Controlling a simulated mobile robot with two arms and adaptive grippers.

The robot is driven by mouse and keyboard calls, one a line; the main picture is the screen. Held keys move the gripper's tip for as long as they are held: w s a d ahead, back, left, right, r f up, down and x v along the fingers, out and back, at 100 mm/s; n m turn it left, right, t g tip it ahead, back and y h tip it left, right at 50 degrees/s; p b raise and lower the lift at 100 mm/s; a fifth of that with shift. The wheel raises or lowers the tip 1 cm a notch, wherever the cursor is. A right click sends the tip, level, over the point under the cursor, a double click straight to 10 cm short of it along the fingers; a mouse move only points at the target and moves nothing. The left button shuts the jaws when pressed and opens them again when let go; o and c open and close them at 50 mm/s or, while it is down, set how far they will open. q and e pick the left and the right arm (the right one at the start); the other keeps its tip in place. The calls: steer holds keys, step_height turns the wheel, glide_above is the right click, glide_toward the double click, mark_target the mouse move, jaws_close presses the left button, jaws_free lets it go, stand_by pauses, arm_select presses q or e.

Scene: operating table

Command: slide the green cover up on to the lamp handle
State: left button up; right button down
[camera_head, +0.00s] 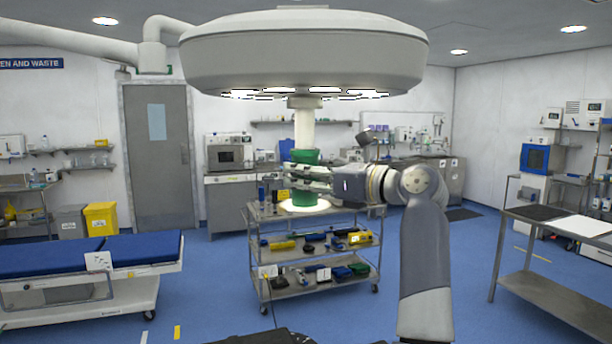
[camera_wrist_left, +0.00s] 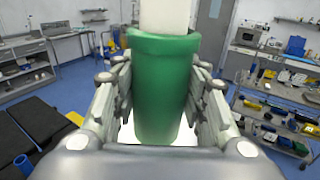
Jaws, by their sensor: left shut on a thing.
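The green cover (camera_head: 306,157) is upright below the big round lamp (camera_head: 300,55) in the head view. The pale lamp handle (camera_head: 304,128) hangs straight down from the lamp's middle. My left gripper (camera_head: 308,178) is shut around the cover's side, with a finger on each side of it. In the left wrist view the cover (camera_wrist_left: 163,90) is between the fingers, and the handle (camera_wrist_left: 166,15) passes behind its front rim. The handle's lower end is hidden, so I cannot tell how deep it sits in the cover. My right gripper is not in view.
A steel trolley (camera_head: 315,257) with tools on its shelves stands below and behind the gripper. A bright patch of light falls on its top. A blue-padded bed (camera_head: 90,255) is at the left, and a steel table (camera_head: 560,235) is at the right.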

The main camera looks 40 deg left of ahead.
arm_select(q)
steer(key=shift+r, duration=0.35)
steer(key=shift+r+p, duration=0.35)
steer(key=shift+r+p, duration=0.45)
steer(key=shift+r, duration=0.3)
steer(key=o, duration=1.1)
